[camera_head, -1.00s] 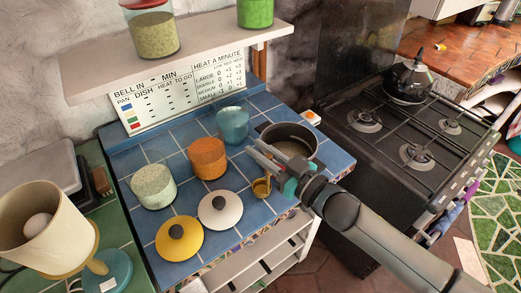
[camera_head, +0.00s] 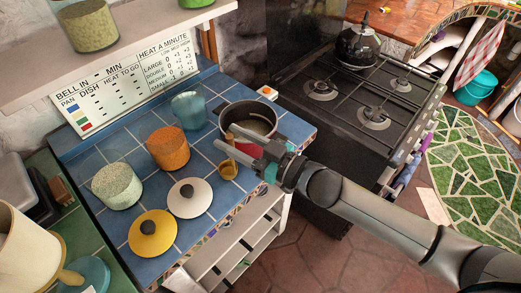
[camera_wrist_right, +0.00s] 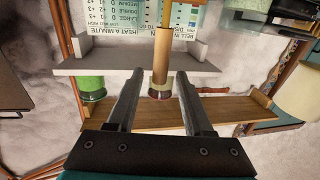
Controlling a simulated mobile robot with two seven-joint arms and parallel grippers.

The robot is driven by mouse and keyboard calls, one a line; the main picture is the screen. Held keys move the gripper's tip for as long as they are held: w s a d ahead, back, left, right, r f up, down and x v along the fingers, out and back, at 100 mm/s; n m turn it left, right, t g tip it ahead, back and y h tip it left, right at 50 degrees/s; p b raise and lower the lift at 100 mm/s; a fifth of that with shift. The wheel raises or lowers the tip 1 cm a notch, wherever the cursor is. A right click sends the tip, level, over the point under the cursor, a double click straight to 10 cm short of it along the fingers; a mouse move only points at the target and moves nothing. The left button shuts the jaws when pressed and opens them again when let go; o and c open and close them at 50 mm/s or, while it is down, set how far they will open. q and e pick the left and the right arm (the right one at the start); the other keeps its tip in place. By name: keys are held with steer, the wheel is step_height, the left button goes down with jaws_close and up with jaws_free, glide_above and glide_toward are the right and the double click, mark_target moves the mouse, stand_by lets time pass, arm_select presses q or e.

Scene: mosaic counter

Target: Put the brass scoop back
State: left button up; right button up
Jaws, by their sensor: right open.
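The brass scoop (camera_head: 228,169) is on the blue tiled counter, right of the white lid and in front of the pot. Its bowl shows in the head view, with my gripper just above it. In the right wrist view the scoop's brown handle (camera_wrist_right: 160,62) runs between and just beyond my fingertips, with a gap on each side. My right gripper (camera_head: 232,150) is open and empty; its two fingers also show in the right wrist view (camera_wrist_right: 158,85). My left gripper is not in view.
A pale green canister (camera_head: 117,185), an orange canister (camera_head: 168,147) and a teal one (camera_head: 189,110) stand left. A yellow lid (camera_head: 152,232) and white lid (camera_head: 189,197) lie in front. The pot (camera_head: 224,118) is behind my gripper; the stove (camera_head: 335,125) is right.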

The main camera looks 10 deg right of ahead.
steer(key=v, duration=0.8)
steer(key=s+d+f+m+g+h, duration=0.1)
steer(key=d+f+m+h, duration=0.35)
steer(key=f, duration=0.95)
steer(key=s+d+f+m+g+h, duration=0.1)
steer(key=d+f+h, duration=0.65)
steer(key=f, duration=0.65)
steer(key=s+d+f+m+g, duration=0.15)
steer(key=s+f+g, duration=0.35)
steer(key=s+f, duration=0.95)
steer(key=s+a+f+g, duration=0.1)
steer(key=s+f+g, duration=0.1)
steer(key=s, duration=0.6)
steer(key=s+a+f+g, duration=0.2)
steer(key=s, duration=0.7)
steer(key=shift+f+g+h, duration=0.3)
steer(key=shift+g+h, duration=0.1)
